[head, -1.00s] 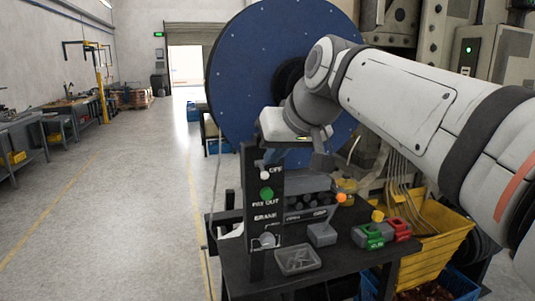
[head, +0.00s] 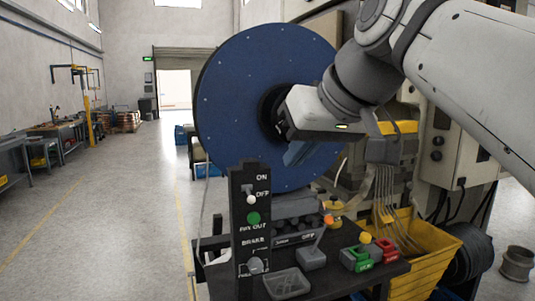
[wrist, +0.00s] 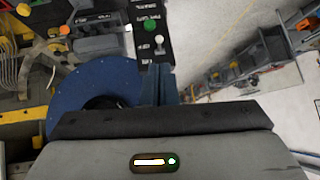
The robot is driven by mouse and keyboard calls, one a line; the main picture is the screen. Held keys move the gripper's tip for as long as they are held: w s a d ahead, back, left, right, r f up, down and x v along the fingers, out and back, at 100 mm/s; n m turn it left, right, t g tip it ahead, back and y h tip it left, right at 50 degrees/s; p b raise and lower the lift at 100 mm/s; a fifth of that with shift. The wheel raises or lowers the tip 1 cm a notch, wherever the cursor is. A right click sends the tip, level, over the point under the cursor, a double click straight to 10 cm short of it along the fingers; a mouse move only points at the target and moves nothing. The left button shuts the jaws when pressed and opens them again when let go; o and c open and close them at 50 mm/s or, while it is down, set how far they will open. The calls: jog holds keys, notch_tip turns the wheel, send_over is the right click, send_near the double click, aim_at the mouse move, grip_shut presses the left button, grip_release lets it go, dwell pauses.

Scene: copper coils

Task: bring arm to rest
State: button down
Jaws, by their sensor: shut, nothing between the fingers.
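My gripper (head: 297,153) is shut and empty in the head view. It hangs in the air in front of the big blue reel (head: 235,95), above and behind the control panel (head: 250,225), touching nothing that I can see. My arm comes in from the upper right, with its wrist bent and the fingers pointing down and left. In the wrist view, the closed fingers of my gripper (wrist: 160,85) show as a dark blue block beside the blue reel (wrist: 75,92), with the control panel (wrist: 147,30) beyond them.
A dark bench with a grey tray (head: 287,283) and green and red blocks (head: 357,258) stands below. A yellow bin (head: 425,262) is to its right, below a machine with hanging copper strands. A grey spool (head: 517,263) stands at far right. The floor at left is clear.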

jog(key=s+d+f+m+g+h, duration=0.1)
jog(key=s+d+f, duration=0.1)
jog(key=f, duration=1)
jog(key=s+d+f+m+g+h, duration=0.1)
jog(key=s+d+f+g+h, duration=0.1)
jog(key=f, duration=1)
jog(key=s+d+f+m+g+h, duration=0.1)
jog(key=s+d+f+m+g, duration=0.1)
jog(key=f, duration=1.1)
jog(key=shift+s+d, duration=0.75)
jog(key=shift+s, duration=0.05)
jog(key=shift+f, duration=0.1)
